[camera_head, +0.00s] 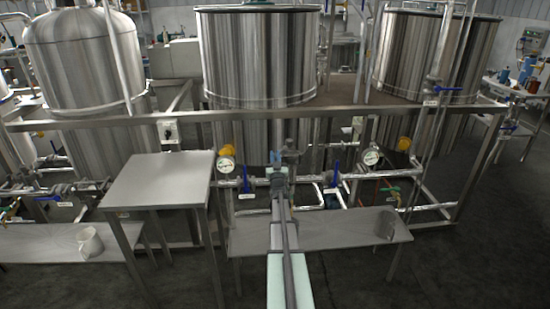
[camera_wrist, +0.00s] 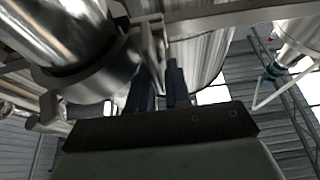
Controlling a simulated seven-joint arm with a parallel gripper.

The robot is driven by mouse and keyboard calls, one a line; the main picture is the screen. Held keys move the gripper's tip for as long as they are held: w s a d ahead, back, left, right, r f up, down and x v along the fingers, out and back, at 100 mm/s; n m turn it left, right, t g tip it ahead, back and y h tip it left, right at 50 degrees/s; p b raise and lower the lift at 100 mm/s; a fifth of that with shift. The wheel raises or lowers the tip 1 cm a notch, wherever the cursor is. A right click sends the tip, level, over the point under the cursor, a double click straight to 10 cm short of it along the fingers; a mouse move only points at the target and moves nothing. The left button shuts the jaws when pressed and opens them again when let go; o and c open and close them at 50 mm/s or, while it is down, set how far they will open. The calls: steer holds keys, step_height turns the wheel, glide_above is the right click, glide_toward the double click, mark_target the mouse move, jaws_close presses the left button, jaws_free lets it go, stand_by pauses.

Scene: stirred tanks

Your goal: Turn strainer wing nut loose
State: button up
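My gripper (camera_head: 283,160) is at the end of my arm, in front of the middle tank and among its lower pipework. In the wrist view, the two dark fingers (camera_wrist: 160,78) stand apart with a narrow gap and nothing clearly held. The left fingertip is close to a metal bracket and a round metal fitting (camera_wrist: 98,80); I cannot tell whether it touches. This fitting may be part of the strainer. I cannot make out the wing nut in either view; it is too small or hidden near the fingertips.
Gauges (camera_head: 226,164) and (camera_head: 371,157) flank my gripper. Blue valve handles (camera_head: 245,184) and (camera_head: 335,174) are close by. A horizontal frame bar (camera_head: 350,110) crosses above. A steel table (camera_head: 160,180) stands left; a low bench (camera_head: 340,232) lies below.

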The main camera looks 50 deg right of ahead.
jaws_close()
steer(key=shift+n+t+y, duration=0.3)
steer(key=shift+n, duration=0.3)
steer(key=shift+w+a+f+n+y, duration=0.4)
steer(key=shift+n+y, duration=0.95)
steer(key=shift+n, duration=2.15)
steer(key=shift+w+a+f+n+y, duration=0.35)
steer(key=shift+n+y, duration=0.95)
steer(key=shift+n, duration=2.2)
steer(key=shift+w+a+f+n+y, duration=0.2)
steer(key=shift+f+n+y, duration=0.75)
steer(key=shift+n, duration=2.55)
steer(key=shift+r+y, duration=0.35)
steer(key=shift+y, duration=0.15)
